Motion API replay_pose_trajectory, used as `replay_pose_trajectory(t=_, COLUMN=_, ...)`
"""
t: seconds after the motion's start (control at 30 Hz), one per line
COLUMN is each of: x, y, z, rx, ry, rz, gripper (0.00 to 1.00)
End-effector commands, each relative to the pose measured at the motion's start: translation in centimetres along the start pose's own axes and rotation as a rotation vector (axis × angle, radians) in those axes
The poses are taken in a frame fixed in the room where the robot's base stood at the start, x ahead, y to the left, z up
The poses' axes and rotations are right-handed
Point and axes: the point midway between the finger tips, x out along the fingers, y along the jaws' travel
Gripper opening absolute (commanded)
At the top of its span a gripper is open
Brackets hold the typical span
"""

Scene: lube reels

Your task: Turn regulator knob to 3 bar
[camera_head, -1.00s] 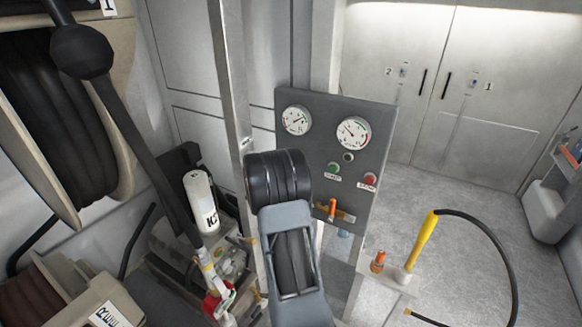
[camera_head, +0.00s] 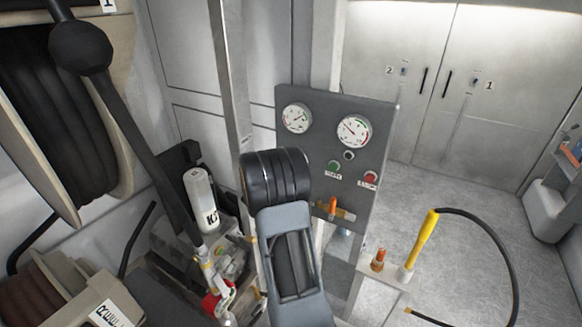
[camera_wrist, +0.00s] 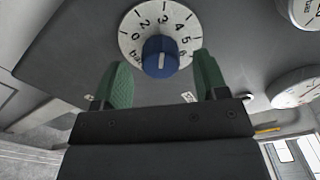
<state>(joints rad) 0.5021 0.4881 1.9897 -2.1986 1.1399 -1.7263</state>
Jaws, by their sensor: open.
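The regulator knob (camera_wrist: 160,57) is blue and sits at the centre of a round white dial (camera_wrist: 187,22) with printed numbers. The 3 is at the dial's top as the wrist view shows it. A pale mark shows on the knob's lower face, but I cannot tell which number it indicates. My gripper (camera_wrist: 163,78) is open, with one green finger on each side of the knob's lower edge. A gap shows between each finger and the knob. In the head view my arm hides the knob and the fingers.
The grey panel (camera_head: 285,99) carries two gauges (camera_head: 296,118) (camera_head: 354,131), a green button (camera_head: 334,166) and a red button (camera_head: 370,178). An orange-handled valve (camera_head: 333,206) is low on it. A metal post (camera_head: 233,70) stands left of the panel. A yellow-handled hose tool (camera_head: 424,239) is at right.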

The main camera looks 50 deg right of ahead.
Motion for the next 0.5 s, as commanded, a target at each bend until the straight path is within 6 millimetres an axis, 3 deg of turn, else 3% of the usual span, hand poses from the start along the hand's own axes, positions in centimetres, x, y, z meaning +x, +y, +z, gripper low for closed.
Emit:
replay_pose_trajectory(t=0.3, x=-6.6, y=0.1, z=0.0, rx=0.0, ry=-0.005, rz=0.001, gripper=0.67)
replay_pose_trajectory(t=0.5, x=-9.8, y=0.1, z=0.1, rx=0.001, ry=-0.004, rz=0.0, gripper=0.67)
